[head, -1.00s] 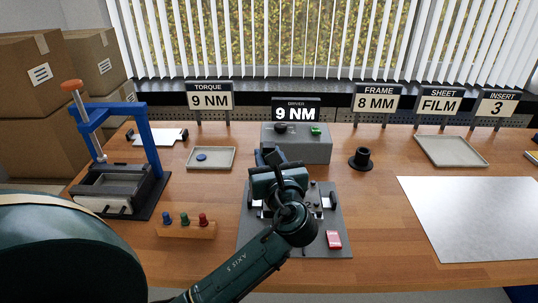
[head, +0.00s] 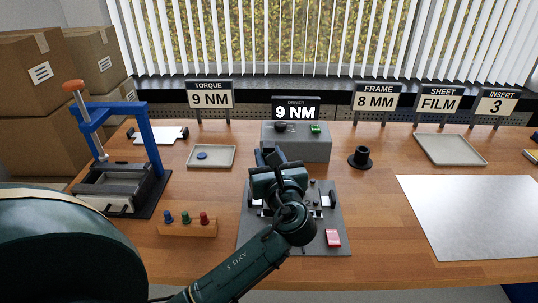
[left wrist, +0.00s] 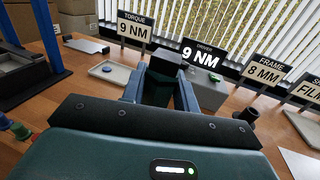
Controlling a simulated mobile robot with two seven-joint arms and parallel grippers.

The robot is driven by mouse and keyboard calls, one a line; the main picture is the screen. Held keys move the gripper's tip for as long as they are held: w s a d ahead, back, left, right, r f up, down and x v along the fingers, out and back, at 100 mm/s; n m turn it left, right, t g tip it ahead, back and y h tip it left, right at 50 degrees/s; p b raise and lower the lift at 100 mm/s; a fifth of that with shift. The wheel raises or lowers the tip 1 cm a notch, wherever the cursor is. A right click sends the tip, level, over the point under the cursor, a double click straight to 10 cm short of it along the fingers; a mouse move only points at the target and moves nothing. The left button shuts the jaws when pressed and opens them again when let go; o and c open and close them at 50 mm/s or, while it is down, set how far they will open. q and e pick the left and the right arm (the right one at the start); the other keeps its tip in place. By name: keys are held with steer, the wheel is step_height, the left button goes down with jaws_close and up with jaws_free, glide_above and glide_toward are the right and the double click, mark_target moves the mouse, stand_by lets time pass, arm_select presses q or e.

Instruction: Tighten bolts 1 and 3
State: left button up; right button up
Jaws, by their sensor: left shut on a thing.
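My left gripper (head: 268,158) is over the back part of a grey fixture plate (head: 330,218) in the middle of the table. It is shut on a dark tool; the tool's blocky top (left wrist: 166,62) shows between the blue fingers in the left wrist view. The tool's lower end is hidden. The fixture carries metal blocks and small dark bolt-like pieces (head: 316,197); my arm covers much of it, so I cannot tell which bolt is which or whether the tool touches one. A driver box (head: 300,148) stands behind, its sign (head: 296,110) reading 9 NM. My right gripper is out of view.
A blue-framed press (head: 118,150) stands at the left. A rack (head: 187,229) with coloured pegs, a tray (head: 211,163) with a blue disc and a black holder (head: 360,157) surround the fixture. A pale sheet (head: 470,215) covers the right.

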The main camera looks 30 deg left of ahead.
arm_select(q)
steer(key=shift+f+b, duration=0.35)
steer(key=shift+f, duration=0.75)
stand_by(0.6)
steer(key=shift+p, duration=0.55)
steer(key=shift+s+f, duration=0.1)
steer(key=shift+f, duration=0.05)
stand_by(0.6)
steer(key=shift+r+p, duration=1.2)
steer(key=shift+p, duration=0.25)
steer(key=shift+r+p, duration=0.5)
steer(key=shift+r, duration=0.35)
